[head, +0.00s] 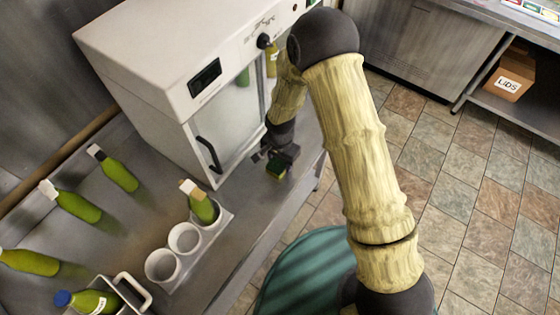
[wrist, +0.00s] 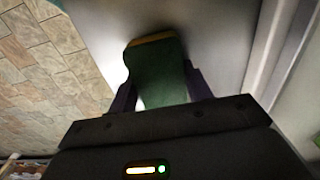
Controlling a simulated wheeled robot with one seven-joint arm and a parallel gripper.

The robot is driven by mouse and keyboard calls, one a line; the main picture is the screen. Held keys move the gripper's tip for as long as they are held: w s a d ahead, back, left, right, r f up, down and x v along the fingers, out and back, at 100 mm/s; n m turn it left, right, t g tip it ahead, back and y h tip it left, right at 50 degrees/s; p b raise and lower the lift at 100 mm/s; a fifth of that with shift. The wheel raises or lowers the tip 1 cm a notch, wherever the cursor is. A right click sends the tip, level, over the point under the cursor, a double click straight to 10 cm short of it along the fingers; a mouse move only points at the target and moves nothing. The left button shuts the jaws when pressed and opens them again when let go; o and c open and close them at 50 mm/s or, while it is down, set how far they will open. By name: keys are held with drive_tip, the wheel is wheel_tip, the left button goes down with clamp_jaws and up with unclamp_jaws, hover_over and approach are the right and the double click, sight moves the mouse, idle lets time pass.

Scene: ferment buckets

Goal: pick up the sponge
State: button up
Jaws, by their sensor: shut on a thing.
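The sponge (head: 276,172) is small, with a green face and a yellow part, and shows below my gripper (head: 275,160) in the head view. In the wrist view the sponge (wrist: 157,75) is between the two fingers of my gripper (wrist: 160,88), green side toward the camera with a yellow edge at the far end. My gripper is shut on it. It is over the metal counter (head: 236,236), in front of the white cabinet. Whether the sponge touches the counter cannot be told.
The white cabinet (head: 150,60) with a glass door stands just behind my gripper. A cup holder (head: 185,238) with a green bottle (head: 203,207) stands to the left. Tiled floor lies right of the counter.

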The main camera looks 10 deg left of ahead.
sight(280, 161)
drive_tip(key=shift+r, duration=0.1)
wheel_tip(280, 161, up, 10)
drive_tip(key=shift+f+b, duration=0.1)
drive_tip(key=shift+b, duration=1.05)
